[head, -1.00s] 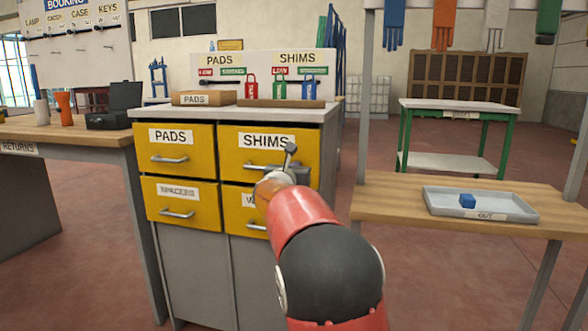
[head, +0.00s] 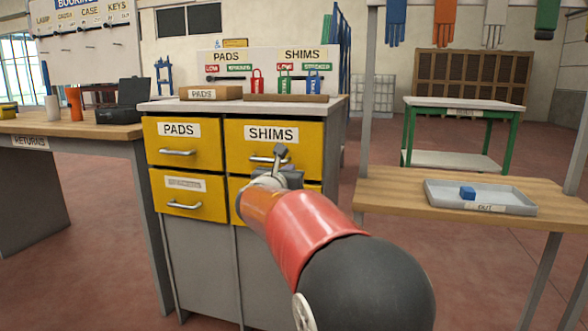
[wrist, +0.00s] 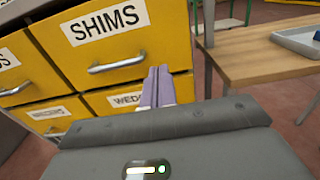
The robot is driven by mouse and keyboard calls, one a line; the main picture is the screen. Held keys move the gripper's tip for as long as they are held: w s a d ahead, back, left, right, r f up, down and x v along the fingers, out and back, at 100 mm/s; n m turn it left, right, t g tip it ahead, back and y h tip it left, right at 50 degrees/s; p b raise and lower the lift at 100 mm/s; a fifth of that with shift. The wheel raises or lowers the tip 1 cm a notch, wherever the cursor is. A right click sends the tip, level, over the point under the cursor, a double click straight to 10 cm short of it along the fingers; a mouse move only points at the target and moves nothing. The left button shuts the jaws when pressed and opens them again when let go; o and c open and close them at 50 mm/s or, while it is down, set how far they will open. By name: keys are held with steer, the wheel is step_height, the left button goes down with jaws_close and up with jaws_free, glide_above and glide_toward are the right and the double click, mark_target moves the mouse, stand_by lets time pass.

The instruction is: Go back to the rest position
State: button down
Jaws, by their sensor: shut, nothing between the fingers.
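My gripper (wrist: 157,84) is shut, its two fingers together with nothing between them, in the wrist view. In the head view my gripper (head: 281,152) is in front of the yellow SHIMS drawer (head: 300,135), overlapping its handle in the picture. In the wrist view the SHIMS drawer's handle (wrist: 116,65) is clear of the fingers, up and to the left. The SHIMS drawer looks closed. My red and black arm reaches in from the lower right and hides most of the drawer below SHIMS.
The cabinet (head: 195,265) also has a closed PADS drawer (head: 190,142). A wooden bench (head: 390,195) at the right holds a grey OUT tray (head: 515,190) with a blue block (head: 467,193). The RETURNS table (head: 60,128) stands left. Open floor shows between cabinet and bench.

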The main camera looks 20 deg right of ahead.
steer(key=s+d+f+m+g+y, duration=0.1)
steer(key=s+f+m+g, duration=0.25)
steer(key=s+m, duration=0.6)
steer(key=s+d+f+m+g+y, duration=0.1)
steer(key=s+f+m+g, duration=0.4)
steer(key=s, duration=0.7)
steer(key=s+a+f+m+y+p, duration=0.1)
steer(key=s+a+f+m+y, duration=0.3)
steer(key=s, duration=0.5)
steer(key=s+a+f+m+y, duration=0.4)
steer(key=s+a+f+m, duration=0.1)
steer(key=s+a+m, duration=0.3)
steer(key=shift+s+a+f+m+y+p, duration=0.35)
steer(key=shift+s+m, duration=0.3)
steer(key=shift+m, duration=0.5)
